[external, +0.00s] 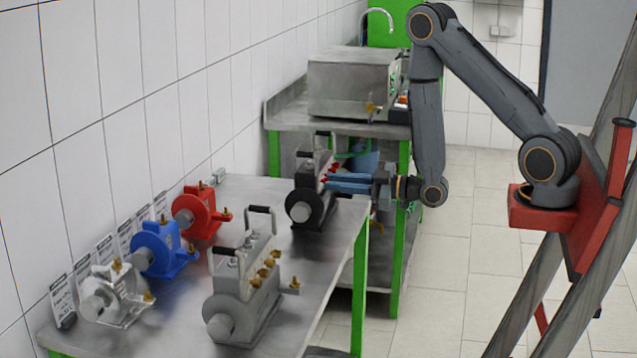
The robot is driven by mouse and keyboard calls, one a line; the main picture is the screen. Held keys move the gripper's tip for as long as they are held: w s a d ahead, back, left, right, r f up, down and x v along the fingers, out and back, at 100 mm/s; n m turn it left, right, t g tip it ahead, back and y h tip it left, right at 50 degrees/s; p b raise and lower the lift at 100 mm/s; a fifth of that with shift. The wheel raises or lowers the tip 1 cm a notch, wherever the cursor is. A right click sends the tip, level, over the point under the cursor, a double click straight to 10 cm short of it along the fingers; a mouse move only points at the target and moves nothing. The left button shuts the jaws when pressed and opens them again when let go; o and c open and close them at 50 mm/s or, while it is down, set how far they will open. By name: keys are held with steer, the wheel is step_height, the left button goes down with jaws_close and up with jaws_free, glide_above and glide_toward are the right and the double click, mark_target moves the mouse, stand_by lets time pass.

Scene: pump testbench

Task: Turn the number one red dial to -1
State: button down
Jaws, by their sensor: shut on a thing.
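A black pump (299,207) with dark upper handles stands at the far right end of the steel table. Small red dials (331,168) sit in a row on its right side. My gripper (329,182) reaches in from the right, level with this row. Its blue fingers are shut on a red dial at the near end of the row. The fingertips hide most of that dial. The dial numbers and its set position are too small to read.
The steel table (325,262) also holds a grey pump (245,295), a red pump (197,210), a blue pump (160,248) and a silver pump (112,297). A second bench (290,118) with a metal box (350,85) stands behind.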

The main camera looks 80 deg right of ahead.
steer(key=shift+n+b, duration=0.4)
steer(key=shift+n, duration=0.4)
steer(key=c, duration=2)
jaws_free()
steer(key=shift+s, duration=0.1)
steer(key=s+p, duration=0.4)
steer(key=s, duration=0.3)
steer(key=shift+s+p, duration=0.3)
